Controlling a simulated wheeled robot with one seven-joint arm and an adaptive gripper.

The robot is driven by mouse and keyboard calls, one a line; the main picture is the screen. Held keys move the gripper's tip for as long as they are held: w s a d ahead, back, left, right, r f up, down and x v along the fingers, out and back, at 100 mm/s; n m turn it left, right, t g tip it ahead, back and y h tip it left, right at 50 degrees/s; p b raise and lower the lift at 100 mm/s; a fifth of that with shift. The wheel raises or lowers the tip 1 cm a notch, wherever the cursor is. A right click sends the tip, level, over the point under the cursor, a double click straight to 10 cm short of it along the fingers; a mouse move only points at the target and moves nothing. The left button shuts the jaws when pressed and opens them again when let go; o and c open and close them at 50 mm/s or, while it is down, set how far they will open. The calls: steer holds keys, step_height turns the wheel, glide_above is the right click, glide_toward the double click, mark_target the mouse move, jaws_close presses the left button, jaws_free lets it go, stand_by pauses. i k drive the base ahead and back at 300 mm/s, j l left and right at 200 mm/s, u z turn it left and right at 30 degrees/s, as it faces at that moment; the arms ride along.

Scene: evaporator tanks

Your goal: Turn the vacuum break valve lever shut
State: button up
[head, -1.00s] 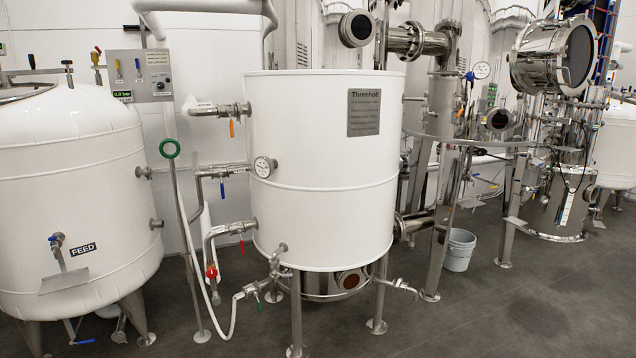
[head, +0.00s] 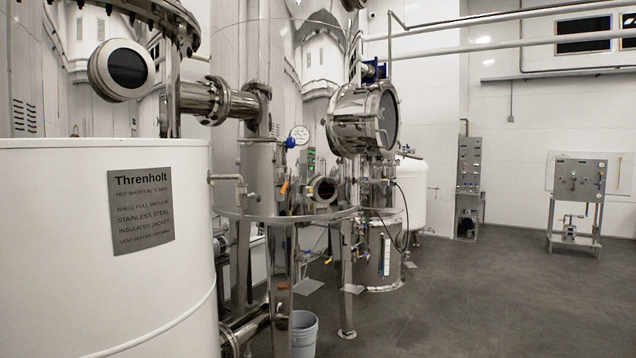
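No lever in the head view can be surely told as the vacuum break valve lever. An orange lever (head: 284,187) sits on the steel vessel's pipework in the middle, slanting. A small blue handle (head: 290,143) is beside a round dial gauge (head: 300,134) just above it. Small blue and yellow handles further back are too small to read. A white tank (head: 100,250) with a "Threnholt" plate (head: 141,205) fills the left; the plate's last line, on venting, is hard to read. My gripper is not in view.
A grey bucket (head: 304,335) stands on the floor below the steel vessel (head: 300,203), near its legs. A sight-glass drum (head: 362,118) juts out at centre. A panel stand (head: 578,190) and a tall control rack (head: 469,180) stand at the right. The dark floor (head: 480,290) in front is clear.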

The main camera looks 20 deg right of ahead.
mark_target(286, 175)
steer(key=i+z, duration=0.15)
steer(key=i, duration=0.2)
steer(key=i+l+u, duration=0.1)
steer(key=i, duration=0.45)
steer(key=i+l+u, duration=0.1)
steer(key=i+l, duration=0.25)
steer(key=i, duration=0.15)
